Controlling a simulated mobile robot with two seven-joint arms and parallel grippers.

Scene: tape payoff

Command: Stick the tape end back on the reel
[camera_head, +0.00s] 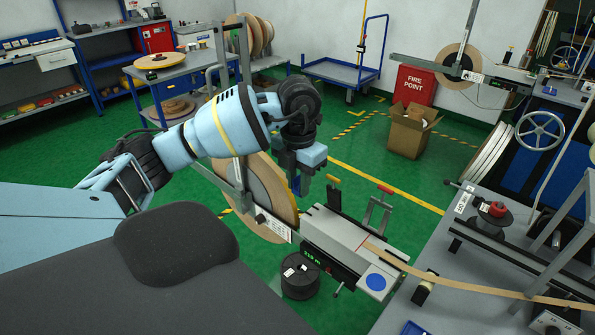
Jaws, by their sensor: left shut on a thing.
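The large reel (262,190) of tan tape stands upright on its payoff stand, partly behind my left arm. My left gripper (305,190) points down at the reel's right edge, and its fingers are shut. What is between them is very small and mostly hidden; it appears to be the tape end at the reel's rim. A grey unit (345,240) with a green display stands just right of the reel. A tan tape strip (465,286) runs from this unit to the right. My right gripper is not in view.
A grey bench (395,318) with a black spool and red knob (497,209) fills the right. A black roll (299,277) is below the unit.

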